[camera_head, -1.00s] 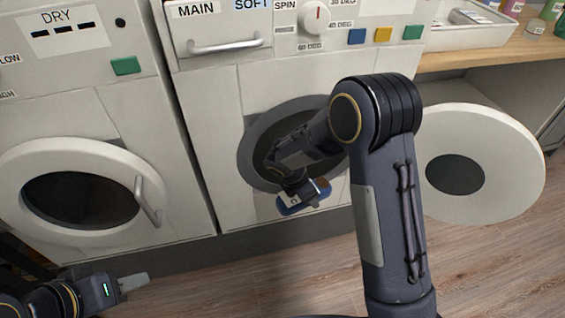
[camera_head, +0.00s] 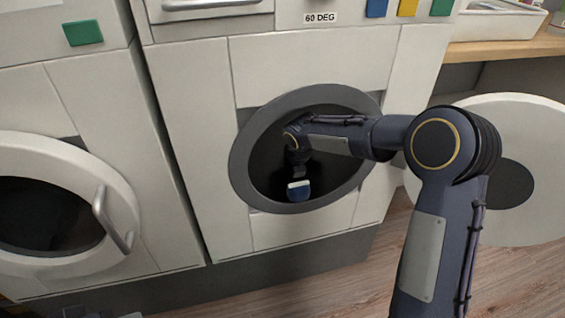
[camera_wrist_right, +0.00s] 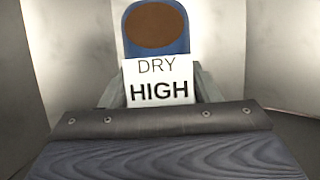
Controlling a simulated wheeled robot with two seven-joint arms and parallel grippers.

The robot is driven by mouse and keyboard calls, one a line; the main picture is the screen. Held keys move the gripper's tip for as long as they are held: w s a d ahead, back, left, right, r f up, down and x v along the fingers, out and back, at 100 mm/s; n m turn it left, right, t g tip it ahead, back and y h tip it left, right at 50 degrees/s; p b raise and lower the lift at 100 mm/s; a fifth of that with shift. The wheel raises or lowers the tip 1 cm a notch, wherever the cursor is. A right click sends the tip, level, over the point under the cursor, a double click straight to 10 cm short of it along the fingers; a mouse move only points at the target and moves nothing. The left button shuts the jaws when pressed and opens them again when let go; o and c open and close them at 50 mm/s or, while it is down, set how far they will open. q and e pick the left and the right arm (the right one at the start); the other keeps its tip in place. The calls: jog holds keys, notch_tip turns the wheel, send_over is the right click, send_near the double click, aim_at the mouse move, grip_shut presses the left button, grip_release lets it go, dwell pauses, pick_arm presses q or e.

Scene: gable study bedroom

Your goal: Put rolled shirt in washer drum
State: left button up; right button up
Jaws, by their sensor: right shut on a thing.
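The washer's round drum opening (camera_head: 241,170) is in the middle of the head view, with its white door (camera_head: 535,165) swung open to the right. My right arm reaches through the opening, and my right gripper (camera_head: 298,178) is inside the drum. It is shut on the rolled shirt (camera_head: 299,194), a small blue roll. In the right wrist view the rolled shirt (camera_wrist_right: 183,46) has a brown round patch and a white tag reading "DRY HIGH" (camera_wrist_right: 160,82) between the fingers. Pale drum walls surround it. Only a sliver of my left gripper (camera_head: 130,315) shows at the bottom left edge.
A second machine with a shut round door and bar handle (camera_head: 113,222) stands at the left. Blue, yellow and green buttons (camera_head: 408,7) sit above the drum. A wooden counter (camera_head: 505,48) with a white tray (camera_head: 495,22) is at the upper right. Wood floor lies below.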

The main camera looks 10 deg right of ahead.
jog(key=w+b, duration=0.1)
jog(key=w, duration=0.9)
jog(key=shift+w+a+b, duration=0.15)
jog(key=shift+w+b, duration=0.05)
jog(key=shift+b, duration=0.2)
notch_tip(320, 180, down, 4)
jog(key=b, duration=0.2)
jog(key=shift+s+r+b, duration=0.1)
jog(key=shift+b, duration=0.3)
jog(key=shift+r, duration=0.15)
jog(key=o, duration=1.1)
jog(key=shift+f, duration=0.2)
jog(key=shift+o, duration=0.2)
